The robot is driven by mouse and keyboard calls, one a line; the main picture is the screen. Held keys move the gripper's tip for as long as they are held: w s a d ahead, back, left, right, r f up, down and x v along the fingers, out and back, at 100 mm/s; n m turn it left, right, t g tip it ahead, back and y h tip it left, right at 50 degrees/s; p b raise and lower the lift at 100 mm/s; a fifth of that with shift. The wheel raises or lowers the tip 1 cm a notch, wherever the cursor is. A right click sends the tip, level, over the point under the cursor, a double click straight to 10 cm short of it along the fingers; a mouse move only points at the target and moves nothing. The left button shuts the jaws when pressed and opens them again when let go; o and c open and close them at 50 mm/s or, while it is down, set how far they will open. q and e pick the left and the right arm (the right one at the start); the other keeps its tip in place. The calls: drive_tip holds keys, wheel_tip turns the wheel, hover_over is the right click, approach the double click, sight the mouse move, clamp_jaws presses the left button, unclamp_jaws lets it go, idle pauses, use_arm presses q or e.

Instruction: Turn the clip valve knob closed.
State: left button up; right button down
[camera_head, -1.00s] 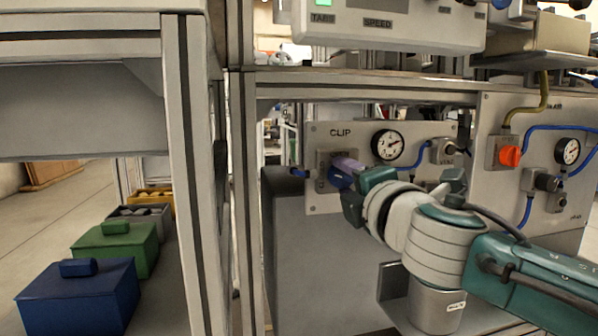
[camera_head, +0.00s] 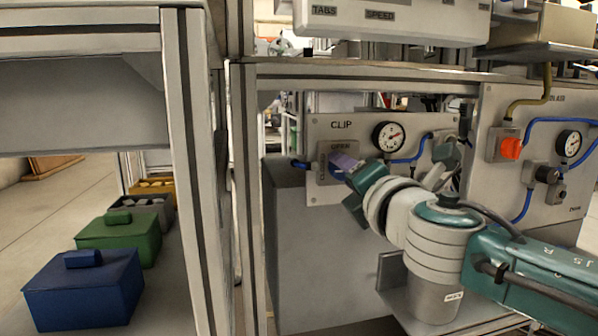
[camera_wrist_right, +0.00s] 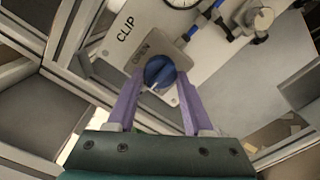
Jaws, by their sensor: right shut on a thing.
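The blue clip valve knob (camera_wrist_right: 160,73) sits on a grey plate marked OPEN, on the panel labelled CLIP (camera_head: 380,185). In the wrist view a pale mark on the knob points toward the lower left of the picture. My right gripper (camera_wrist_right: 162,78) is shut on the knob, with a purple finger on each side of it. In the head view the right gripper (camera_head: 345,165) reaches the valve from the right and covers part of the knob. My left gripper is not in view.
A pressure gauge (camera_head: 389,136) and blue hoses are right of the valve. A frame post (camera_head: 245,200) stands left of the panel. Blue (camera_head: 84,290) and green (camera_head: 120,236) boxes sit at lower left.

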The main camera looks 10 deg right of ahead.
drive_tip(key=shift+c, duration=1.4)
unclamp_jaws()
drive_tip(key=s+p, duration=0.4)
drive_tip(key=s, duration=0.6)
drive_tip(key=shift+d, duration=0.2)
